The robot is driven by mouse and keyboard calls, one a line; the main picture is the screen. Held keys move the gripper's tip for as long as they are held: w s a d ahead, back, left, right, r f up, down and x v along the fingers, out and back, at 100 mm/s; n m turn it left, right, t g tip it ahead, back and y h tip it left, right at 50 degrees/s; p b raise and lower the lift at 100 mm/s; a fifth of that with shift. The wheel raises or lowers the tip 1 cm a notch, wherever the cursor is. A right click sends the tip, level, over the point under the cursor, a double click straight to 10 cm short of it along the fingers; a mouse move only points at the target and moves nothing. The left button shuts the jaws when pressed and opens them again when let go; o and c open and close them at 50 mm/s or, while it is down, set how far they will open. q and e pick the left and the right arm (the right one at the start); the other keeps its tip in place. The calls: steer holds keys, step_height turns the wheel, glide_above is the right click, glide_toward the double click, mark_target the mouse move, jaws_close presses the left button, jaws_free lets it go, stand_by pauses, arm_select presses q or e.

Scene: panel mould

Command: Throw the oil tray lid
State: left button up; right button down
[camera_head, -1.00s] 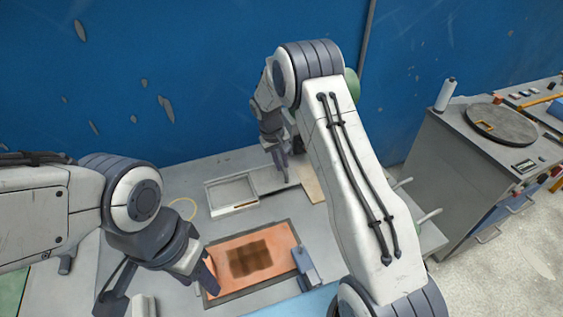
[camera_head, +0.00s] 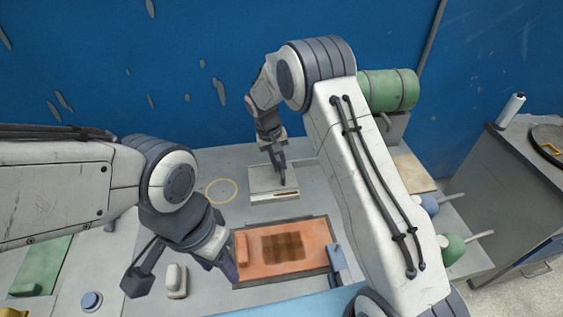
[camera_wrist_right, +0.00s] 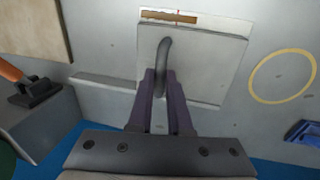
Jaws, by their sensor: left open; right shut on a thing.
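The oil tray lid (camera_head: 262,178) is a flat grey square plate with a curved handle. It lies over the tray (camera_head: 275,196) on the back of the table, behind the orange mould. In the right wrist view the lid (camera_wrist_right: 205,75) covers most of the tray, whose edge shows a brown strip (camera_wrist_right: 168,17). My right gripper (camera_head: 281,182) is shut on the lid's dark handle (camera_wrist_right: 166,48). Whether the lid rests flat on the tray or hovers slightly, I cannot tell. My left gripper (camera_head: 229,266) is open and empty at the mould's left edge.
The orange mould (camera_head: 316,240) fills the front middle, with a blue-grey block (camera_head: 337,257) at its right. A yellow ring (camera_head: 207,190) lies left of the tray. A tan board (camera_head: 412,172), a green cylinder (camera_head: 388,90) and two handled tools (camera_head: 452,248) stand right.

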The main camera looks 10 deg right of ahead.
mark_target(272, 177)
steer(key=shift+w+a+r, duration=0.1)
steer(key=shift+a, duration=0.15)
steer(key=c, duration=0.8)
jaws_free()
steer(key=shift+a, duration=0.15)
steer(key=shift+c, duration=0.2)
step_height(272, 177, up, 10)
steer(key=a+b, duration=0.1)
steer(key=shift+a+b, duration=0.35)
